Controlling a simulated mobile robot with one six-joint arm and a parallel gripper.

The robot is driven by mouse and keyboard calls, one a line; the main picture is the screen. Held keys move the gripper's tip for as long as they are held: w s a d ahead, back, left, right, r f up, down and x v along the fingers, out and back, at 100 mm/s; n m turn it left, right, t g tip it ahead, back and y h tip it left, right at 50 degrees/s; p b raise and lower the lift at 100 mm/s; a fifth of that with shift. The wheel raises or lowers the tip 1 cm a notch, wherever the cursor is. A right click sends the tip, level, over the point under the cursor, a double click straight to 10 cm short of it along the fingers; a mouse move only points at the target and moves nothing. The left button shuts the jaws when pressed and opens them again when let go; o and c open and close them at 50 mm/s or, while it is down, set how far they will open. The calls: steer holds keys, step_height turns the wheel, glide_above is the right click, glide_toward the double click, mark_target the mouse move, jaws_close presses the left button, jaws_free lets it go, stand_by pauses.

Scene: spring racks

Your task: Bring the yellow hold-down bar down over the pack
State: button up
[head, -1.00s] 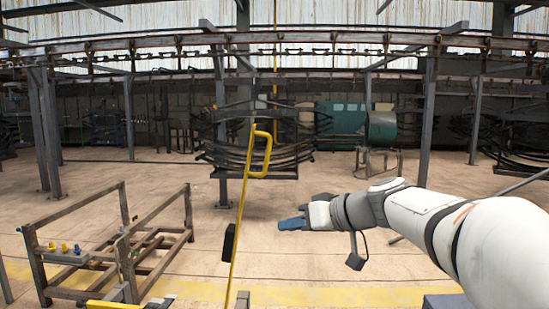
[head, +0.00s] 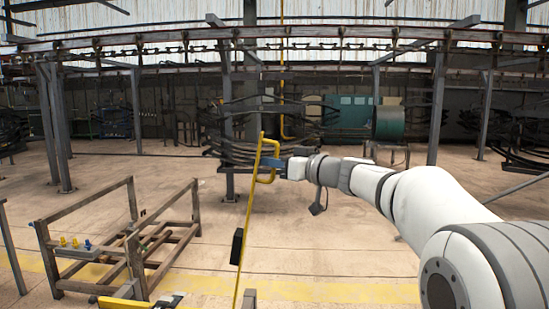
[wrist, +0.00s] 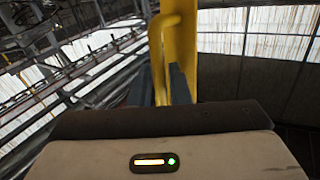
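The yellow hold-down bar (head: 250,200) stands nearly upright, leaning a little right at its top, with a bent yellow handle (head: 275,147) on its upper right side. My gripper (head: 279,163) is at the handle. In the wrist view the handle (wrist: 161,60) passes between the two blue-grey fingers of my gripper (wrist: 163,88). I cannot tell whether the fingers press on it. A black block (head: 237,246) is on the bar's lower part. Dark curved leaf springs (head: 235,152) lie stacked behind the bar; I cannot tell whether these are the pack.
A grey post (head: 437,110) stands at right. A green drum (head: 389,123) is at the back.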

jaws_close()
stand_by(0.4)
steer(key=shift+a+r, duration=0.1)
steer(key=shift+a, duration=0.1)
